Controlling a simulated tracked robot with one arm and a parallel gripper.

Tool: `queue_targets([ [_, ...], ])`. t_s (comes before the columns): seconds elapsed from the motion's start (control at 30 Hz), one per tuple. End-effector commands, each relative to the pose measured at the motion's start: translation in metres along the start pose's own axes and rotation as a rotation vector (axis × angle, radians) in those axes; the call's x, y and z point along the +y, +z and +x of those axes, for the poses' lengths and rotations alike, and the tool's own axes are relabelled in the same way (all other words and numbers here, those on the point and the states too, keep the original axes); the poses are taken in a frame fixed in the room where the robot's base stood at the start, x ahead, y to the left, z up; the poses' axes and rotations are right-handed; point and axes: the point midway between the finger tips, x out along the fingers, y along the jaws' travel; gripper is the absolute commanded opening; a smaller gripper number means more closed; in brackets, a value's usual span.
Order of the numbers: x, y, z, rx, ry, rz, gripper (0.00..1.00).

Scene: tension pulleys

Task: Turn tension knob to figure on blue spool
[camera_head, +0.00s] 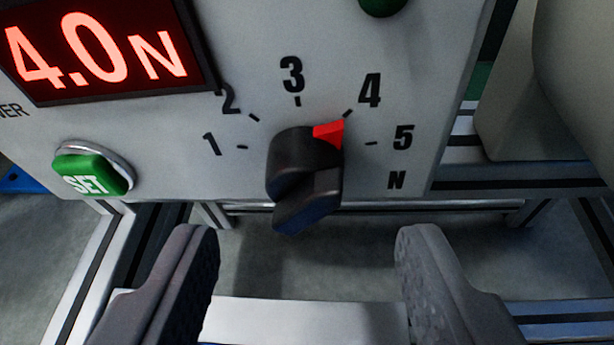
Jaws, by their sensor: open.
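The tension knob (303,180) is black with a red pointer (329,133), on a light grey panel (240,40). Its dial is marked 1 to 5 with an N below the 5. The red pointer is aimed at the 4 mark. A red display (105,48) at upper left reads 4.0N. My gripper (307,240) is open, one finger low on each side of the knob. The fingers are apart from the knob, and nothing is between them. No blue spool can be made out in this view.
A green SET button (91,174) sits on the panel left of the knob. A green round part (381,4) is cut off at the top edge. Metal frame rails (300,318) run below the panel. A large pale rounded body (575,75) stands at right.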

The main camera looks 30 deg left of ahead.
Motion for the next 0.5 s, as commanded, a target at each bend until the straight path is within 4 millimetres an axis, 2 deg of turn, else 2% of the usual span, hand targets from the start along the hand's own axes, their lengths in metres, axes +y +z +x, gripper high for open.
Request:
queue_targets([
  [0.1, 0.0, 0.001, 0.018, 0.005, -0.001, 0.001, 0.5],
  [0.2, 0.0, 0.002, 0.028, 0.002, -0.001, -0.001, 0.5],
  [0.5, 0.001, -0.001, 0.038, 0.0, 0.0, -0.001, 0.5],
])
